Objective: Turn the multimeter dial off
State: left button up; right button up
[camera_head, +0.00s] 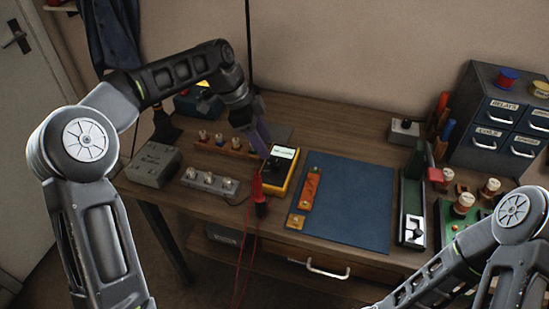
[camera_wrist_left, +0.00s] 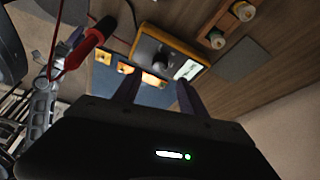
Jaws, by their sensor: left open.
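The multimeter (camera_head: 279,174) lies on the bench, a black face in a yellow case with a lit pale display (camera_head: 284,153) at its far end. In the left wrist view the multimeter (camera_wrist_left: 158,51) lies just beyond the fingertips, its display (camera_wrist_left: 188,69) near the right finger. The dial is too dark and small for me to read its setting. My left gripper (camera_head: 264,150) has purple fingers pointing down at the multimeter's upper left edge. The fingers stand apart and empty in the left wrist view (camera_wrist_left: 158,84). My right gripper is out of view; only its arm shows at lower right.
A red probe (camera_head: 259,198) with red leads is beside the multimeter's left edge. A blue mat (camera_head: 347,200) and orange strips (camera_head: 310,189) lie to the right. A knob strip (camera_head: 210,181) and grey box (camera_head: 153,164) are left. Drawers (camera_head: 500,118) stand at the back right.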

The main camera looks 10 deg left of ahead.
aim_at(275, 162)
pick_arm(q)
jog(key=x, duration=0.7)
jog(key=shift+f, duration=0.1)
grip_shut()
dwell(0.4)
